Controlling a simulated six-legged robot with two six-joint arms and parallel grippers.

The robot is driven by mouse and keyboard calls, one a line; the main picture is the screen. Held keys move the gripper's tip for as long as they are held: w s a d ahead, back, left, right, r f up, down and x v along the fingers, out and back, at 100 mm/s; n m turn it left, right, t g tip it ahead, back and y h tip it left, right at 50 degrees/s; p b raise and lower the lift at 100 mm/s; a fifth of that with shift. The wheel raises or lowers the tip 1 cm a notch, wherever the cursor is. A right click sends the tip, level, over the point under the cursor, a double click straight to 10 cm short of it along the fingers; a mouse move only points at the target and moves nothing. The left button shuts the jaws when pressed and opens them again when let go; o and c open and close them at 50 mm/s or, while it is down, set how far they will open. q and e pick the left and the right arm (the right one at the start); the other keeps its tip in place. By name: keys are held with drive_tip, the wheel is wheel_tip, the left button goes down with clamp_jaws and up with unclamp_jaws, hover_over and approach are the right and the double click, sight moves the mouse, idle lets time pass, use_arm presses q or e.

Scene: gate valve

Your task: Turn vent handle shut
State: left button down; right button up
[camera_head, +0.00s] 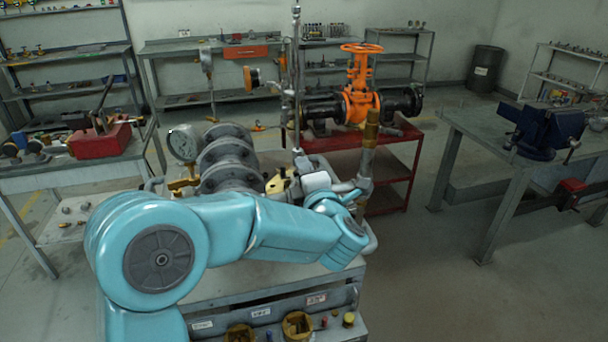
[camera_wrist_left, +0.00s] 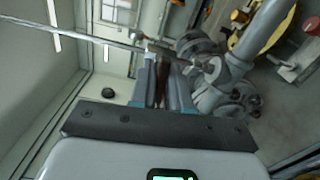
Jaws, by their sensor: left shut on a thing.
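My left arm reaches in from the left in the head view, and its gripper (camera_head: 303,165) is beside the pipework of the near bench, partly hidden by my own wrist. In the left wrist view the gripper (camera_wrist_left: 163,88) has its two fingers closed on a dark reddish-brown piece, which looks like the vent handle (camera_wrist_left: 161,90). Metal fittings and a thin rod (camera_wrist_left: 75,36) lie just beyond the fingers. The rod (camera_head: 297,80) stands upright in the head view. The handle's full shape and angle are hidden. My right gripper is in neither view.
A pressure gauge (camera_head: 183,145) and a grey flanged pipe (camera_head: 228,160) stand left of the gripper. A brass-topped pipe (camera_head: 370,130) rises to its right. An orange valve (camera_head: 360,85) sits on a red cart behind. Open floor lies to the right, before the vise bench (camera_head: 480,128).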

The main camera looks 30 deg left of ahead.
use_arm(q)
drive_tip(key=shift+d+f+m, duration=0.1)
drive_tip(key=shift+m, duration=0.6)
drive_tip(key=c, duration=1.2)
unclamp_jaws()
drive_tip(key=b+v, duration=0.3)
drive_tip(key=v, duration=1.3)
drive_tip(key=shift+s+d+b, duration=0.2)
drive_tip(key=shift+b, duration=0.2)
